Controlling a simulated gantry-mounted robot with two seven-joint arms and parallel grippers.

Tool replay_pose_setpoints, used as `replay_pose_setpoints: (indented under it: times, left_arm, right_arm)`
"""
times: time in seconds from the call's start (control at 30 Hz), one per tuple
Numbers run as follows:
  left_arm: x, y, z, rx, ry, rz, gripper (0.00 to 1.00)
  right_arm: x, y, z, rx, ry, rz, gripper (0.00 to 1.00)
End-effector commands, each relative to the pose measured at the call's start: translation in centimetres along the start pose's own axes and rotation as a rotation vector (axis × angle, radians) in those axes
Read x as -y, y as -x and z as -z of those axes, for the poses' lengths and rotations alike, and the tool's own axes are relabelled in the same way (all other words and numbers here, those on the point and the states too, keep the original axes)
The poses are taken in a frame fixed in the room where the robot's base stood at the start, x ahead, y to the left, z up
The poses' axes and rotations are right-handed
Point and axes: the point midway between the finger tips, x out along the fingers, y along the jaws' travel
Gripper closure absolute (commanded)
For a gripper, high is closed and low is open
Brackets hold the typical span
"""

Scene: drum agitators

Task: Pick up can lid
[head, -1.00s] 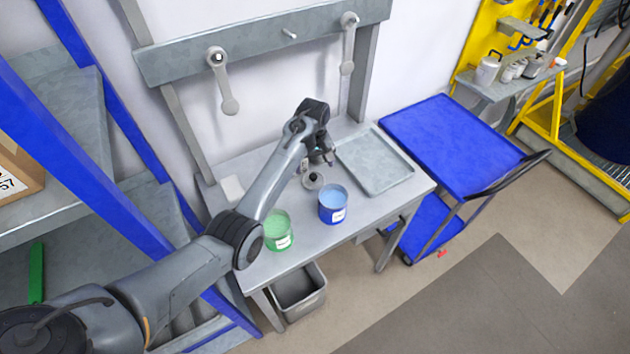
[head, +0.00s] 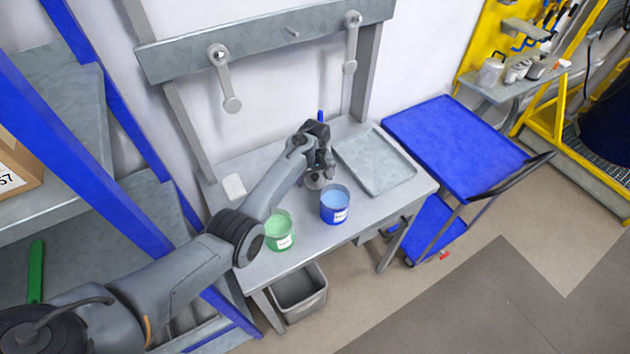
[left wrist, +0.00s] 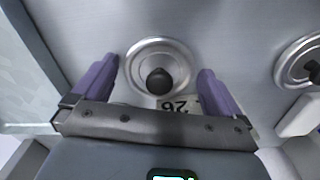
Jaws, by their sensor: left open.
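A round grey metal can lid with a black knob (left wrist: 158,80) lies flat in the left wrist view, between and beyond my open fingers. In the head view the lid (head: 314,182) is on the workbench, partly hidden by my left gripper (head: 325,173). The left gripper also shows in the left wrist view (left wrist: 155,88), with two purple fingers apart and nothing held. A second similar lid (left wrist: 300,62) is cut off at the right edge there. A blue can (head: 334,206) and a green can (head: 280,231) stand open on the bench. My right gripper is not in view.
A grey metal tray (head: 374,161) lies right of the lid on the bench. A white block (head: 234,187) is at the bench's left. A blue cart (head: 455,145) stands to the right, and blue-framed shelving on the left. A grey bin (head: 300,292) is below the bench.

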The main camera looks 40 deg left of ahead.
Motion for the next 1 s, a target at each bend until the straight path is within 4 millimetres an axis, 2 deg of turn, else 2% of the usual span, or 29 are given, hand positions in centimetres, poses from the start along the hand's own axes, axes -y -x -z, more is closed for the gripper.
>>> replay_pose_setpoints:
  times: [0.07,0.3,0.37,0.67,0.77,1.0]
  left_arm:
    - [0.0,0.0,0.0,0.0,0.0,0.0,0.0]
    - [0.0,0.1,0.0,0.0,0.0,0.0,0.37]
    - [0.0,0.1,0.0,0.0,0.0,0.0,0.43]
    - [0.0,0.6,0.0,-0.001,0.0,-0.001,0.43]
    - [-0.1,1.6,0.0,-0.002,-0.001,-0.002,0.43]
    - [-0.1,5.6,0.0,-0.002,-0.001,-0.003,0.43]
  right_arm:
    - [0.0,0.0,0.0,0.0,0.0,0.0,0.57]
    - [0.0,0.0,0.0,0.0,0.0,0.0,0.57]
    - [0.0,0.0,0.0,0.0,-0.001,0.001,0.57]
    - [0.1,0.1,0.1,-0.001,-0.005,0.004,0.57]
    - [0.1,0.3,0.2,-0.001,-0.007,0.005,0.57]
    - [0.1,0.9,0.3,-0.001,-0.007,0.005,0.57]
